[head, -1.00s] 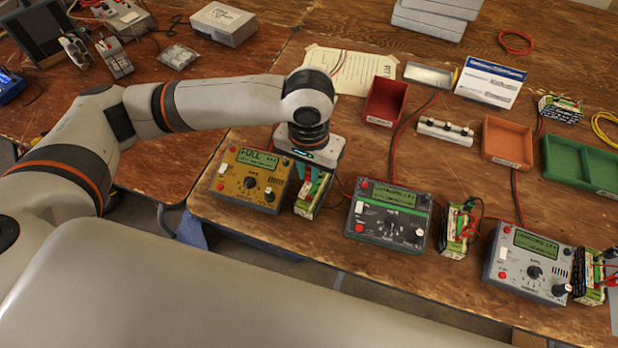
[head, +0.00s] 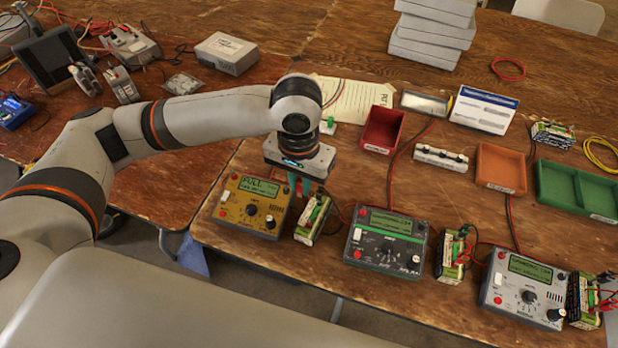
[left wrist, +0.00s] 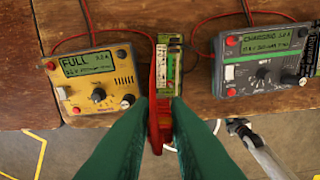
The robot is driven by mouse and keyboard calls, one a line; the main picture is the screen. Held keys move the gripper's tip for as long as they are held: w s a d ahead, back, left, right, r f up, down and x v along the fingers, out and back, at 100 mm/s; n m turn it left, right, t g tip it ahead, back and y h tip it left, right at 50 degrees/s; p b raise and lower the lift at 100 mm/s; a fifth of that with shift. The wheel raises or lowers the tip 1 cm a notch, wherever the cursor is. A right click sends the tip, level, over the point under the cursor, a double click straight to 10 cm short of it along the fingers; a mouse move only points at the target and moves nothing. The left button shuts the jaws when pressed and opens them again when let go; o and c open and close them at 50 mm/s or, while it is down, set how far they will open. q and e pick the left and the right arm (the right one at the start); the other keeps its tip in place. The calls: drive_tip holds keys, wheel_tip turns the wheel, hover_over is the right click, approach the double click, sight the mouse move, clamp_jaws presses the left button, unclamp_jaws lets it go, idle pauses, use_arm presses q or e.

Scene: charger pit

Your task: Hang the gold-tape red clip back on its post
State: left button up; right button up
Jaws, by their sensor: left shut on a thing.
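My left gripper (head: 300,188) is above the gap between the gold charger (head: 245,212) and its battery pack (head: 313,215). In the left wrist view its teal fingers (left wrist: 157,103) are shut on a red clip (left wrist: 155,118), which appears beside the left side of the battery pack (left wrist: 169,65). Contact between clip and pack cannot be told. Gold tape on the clip is not clear. The gold charger (left wrist: 95,82) shows FULL. A white strip with several dark knobs (head: 440,158) lies farther back; I cannot tell which thing is the clip's post. My right gripper is not visible.
A black charger (head: 385,242) and a grey charger (head: 525,290) stand to the right with battery packs and wires. Red (head: 383,131), orange (head: 502,167) and green (head: 578,190) trays are behind. A green-topped small piece (head: 328,126) sits behind my gripper.

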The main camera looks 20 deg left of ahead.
use_arm(q)
drive_tip(key=w+a+p, duration=0.2)
drive_tip(key=a+p, duration=0.1)
drive_tip(key=a, duration=0.6)
drive_tip(key=w+a+f+p, duration=0.1)
drive_tip(key=w+a+p, duration=0.2)
drive_tip(key=a, duration=0.7)
drive_tip(key=shift+w+a+f+p, duration=0.15)
drive_tip(key=shift+a+f+p, duration=0.15)
drive_tip(key=shift+p, duration=0.3)
drive_tip(key=shift+f+b, duration=0.8)
drive_tip(key=shift+f, duration=2.7)
drive_tip(key=shift+p, duration=0.5)
drive_tip(key=shift+f+p, duration=0.2)
drive_tip(key=shift+p, duration=0.75)
